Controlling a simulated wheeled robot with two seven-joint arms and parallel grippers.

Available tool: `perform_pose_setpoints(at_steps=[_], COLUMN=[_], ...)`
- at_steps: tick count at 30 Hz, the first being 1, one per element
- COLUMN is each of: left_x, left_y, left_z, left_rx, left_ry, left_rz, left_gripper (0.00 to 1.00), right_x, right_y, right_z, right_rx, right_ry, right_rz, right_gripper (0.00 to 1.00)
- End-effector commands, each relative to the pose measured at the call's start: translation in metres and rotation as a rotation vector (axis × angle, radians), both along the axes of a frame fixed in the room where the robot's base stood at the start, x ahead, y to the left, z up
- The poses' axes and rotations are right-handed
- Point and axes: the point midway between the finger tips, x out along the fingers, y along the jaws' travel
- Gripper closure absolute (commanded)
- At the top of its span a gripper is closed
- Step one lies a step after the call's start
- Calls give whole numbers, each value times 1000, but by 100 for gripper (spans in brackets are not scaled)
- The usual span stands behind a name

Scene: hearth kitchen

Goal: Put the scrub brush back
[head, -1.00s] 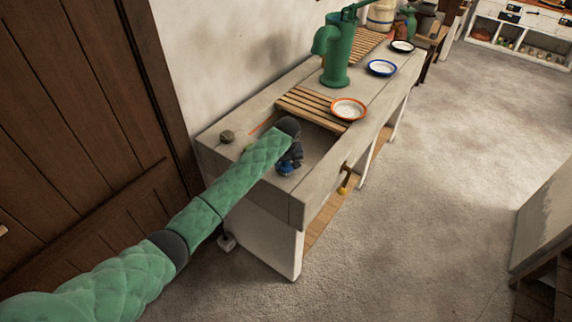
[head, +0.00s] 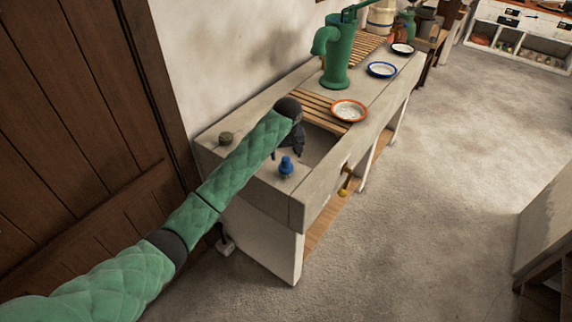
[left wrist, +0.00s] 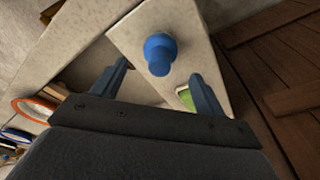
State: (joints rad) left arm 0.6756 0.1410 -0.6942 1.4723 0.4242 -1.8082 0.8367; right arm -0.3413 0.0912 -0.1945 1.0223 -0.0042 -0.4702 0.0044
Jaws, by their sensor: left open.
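The scrub brush, seen as a blue knob-shaped handle (head: 286,167), stands upright on the near end of the stone sink counter (head: 250,194). It also shows in the left wrist view (left wrist: 160,50), beyond the fingers; its underside is hidden there. My left gripper (head: 286,154) is open and hangs over the sink end, just behind the brush. In the left wrist view its two fingers (left wrist: 158,82) are spread, with nothing between them, and the brush looks apart from them. My right gripper is in neither view.
A slatted wooden rack (head: 308,102) and an orange-rimmed plate (head: 348,110) lie beyond the basin. A green pump (head: 336,60) stands behind. A green item (left wrist: 185,98) shows by one finger. Floor right is clear.

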Motion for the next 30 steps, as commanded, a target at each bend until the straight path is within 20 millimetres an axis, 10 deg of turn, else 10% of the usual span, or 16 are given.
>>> perform_pose_setpoints(at_steps=[10,30], left_x=[-6,-7], left_y=[-1,-1], left_z=[39,42], left_rx=[-1,0], left_ry=[-1,0], left_rz=[0,0], left_gripper=[27,27], right_x=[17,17], right_y=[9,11], right_z=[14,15], right_rx=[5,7], right_ry=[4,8], right_rz=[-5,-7], right_gripper=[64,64])
